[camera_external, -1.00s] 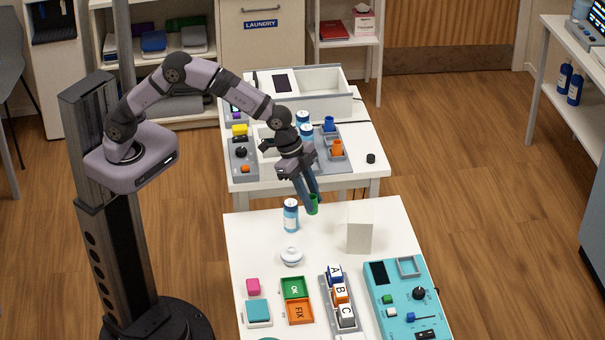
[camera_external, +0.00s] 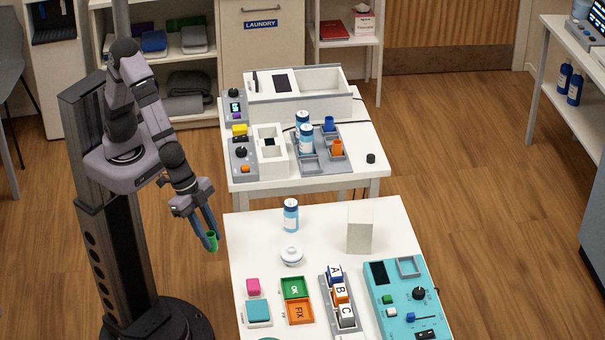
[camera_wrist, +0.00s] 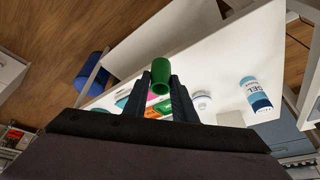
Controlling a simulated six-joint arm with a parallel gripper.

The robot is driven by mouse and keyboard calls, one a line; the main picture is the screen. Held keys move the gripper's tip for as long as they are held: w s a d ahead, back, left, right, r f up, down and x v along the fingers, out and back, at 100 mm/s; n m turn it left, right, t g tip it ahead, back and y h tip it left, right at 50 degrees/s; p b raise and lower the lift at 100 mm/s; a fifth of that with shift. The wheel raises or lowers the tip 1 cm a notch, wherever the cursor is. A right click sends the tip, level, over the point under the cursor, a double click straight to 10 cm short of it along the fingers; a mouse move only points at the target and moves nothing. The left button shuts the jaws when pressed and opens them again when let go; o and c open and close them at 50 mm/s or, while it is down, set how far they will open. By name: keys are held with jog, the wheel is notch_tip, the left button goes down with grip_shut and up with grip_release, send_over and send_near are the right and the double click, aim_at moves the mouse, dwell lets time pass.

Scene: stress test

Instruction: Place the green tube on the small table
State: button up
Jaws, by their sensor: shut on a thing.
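My gripper (camera_external: 208,236) is shut on the green tube (camera_external: 212,241), which sits between the fingertips. The tube hangs in the air just left of the near white table's left edge. In the wrist view the green tube (camera_wrist: 161,72) shows with its open end towards the camera, held between the dark fingers. Two white tables are in view: the near one (camera_external: 330,228) and the far one (camera_external: 358,184). I cannot tell which of them is the small table.
The near table holds a blue and white bottle (camera_external: 291,216), a white lidded pot (camera_external: 291,256), a white block (camera_external: 360,229), signs, lettered blocks (camera_external: 340,295) and a teal panel (camera_external: 405,300). The far table holds a tray (camera_external: 312,167), bottles and a white bin (camera_external: 300,100).

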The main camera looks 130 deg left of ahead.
jog(key=w+a+r+n, duration=0.1)
jog(key=w+a+n, duration=0.1)
jog(key=w+a, duration=0.2)
jog(key=w+a+n+y, duration=0.1)
jog(key=w+a, duration=0.4)
jog(key=w, duration=0.6)
jog(key=w+a+r+n+y, duration=0.1)
jog(key=w+a, duration=0.3)
jog(key=w, duration=0.4)
jog(key=shift+a+r+n+g+b, duration=0.25)
jog(key=shift+r+n+g+b, duration=0.05)
jog(key=shift+n, duration=0.6)
jog(key=shift+f, duration=0.1)
jog(key=shift+f+p, duration=1.35)
jog(key=shift+f, duration=3.55)
jog(key=shift+f, duration=0.15)
jog(key=o, duration=1)
